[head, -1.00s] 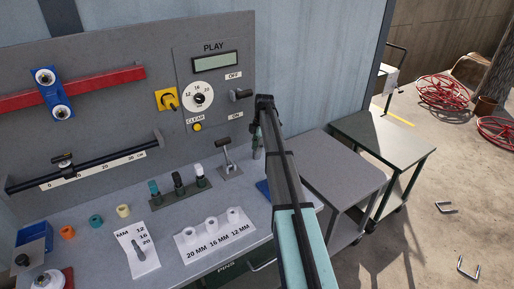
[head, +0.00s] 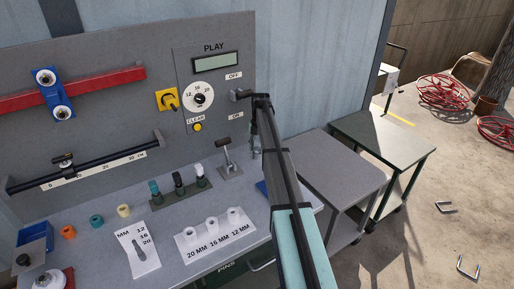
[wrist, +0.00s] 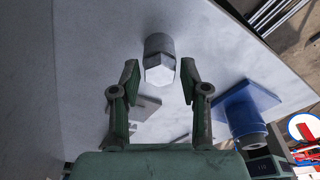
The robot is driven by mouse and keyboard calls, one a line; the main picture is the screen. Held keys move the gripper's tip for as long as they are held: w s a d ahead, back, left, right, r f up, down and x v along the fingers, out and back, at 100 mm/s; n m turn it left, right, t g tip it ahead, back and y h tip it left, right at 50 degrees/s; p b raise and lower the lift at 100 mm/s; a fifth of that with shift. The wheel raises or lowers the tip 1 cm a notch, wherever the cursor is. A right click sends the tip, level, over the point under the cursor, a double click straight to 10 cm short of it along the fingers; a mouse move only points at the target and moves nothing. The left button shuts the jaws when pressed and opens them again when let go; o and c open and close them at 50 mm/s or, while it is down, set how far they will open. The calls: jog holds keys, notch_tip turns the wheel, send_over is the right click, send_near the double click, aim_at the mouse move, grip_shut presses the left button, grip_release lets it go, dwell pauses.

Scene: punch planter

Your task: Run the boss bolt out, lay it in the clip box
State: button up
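The boss bolt, as far as I can tell, is the pale hex head on a round grey collar (wrist: 160,68) in the wrist view. I cannot pick it out in the head view. My gripper (wrist: 160,78) is open, with one finger on each side of the hex head in the picture; I see no clear contact. In the head view my gripper (head: 253,145) hangs at the bench's right end, partly hidden by my arm. A blue box (head: 35,236) stands at the bench's left end. Another blue piece (wrist: 248,101) shows in the wrist view; which one is the clip box is unclear.
The lever stand (head: 229,170) is close left of my gripper. Grey carts (head: 335,175) stand to the right. The panel (head: 120,60) rises behind.

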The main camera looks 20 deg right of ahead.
jog(key=o, duration=0.6)
jog(key=shift+c, duration=0.2)
jog(key=shift+r, duration=0.15)
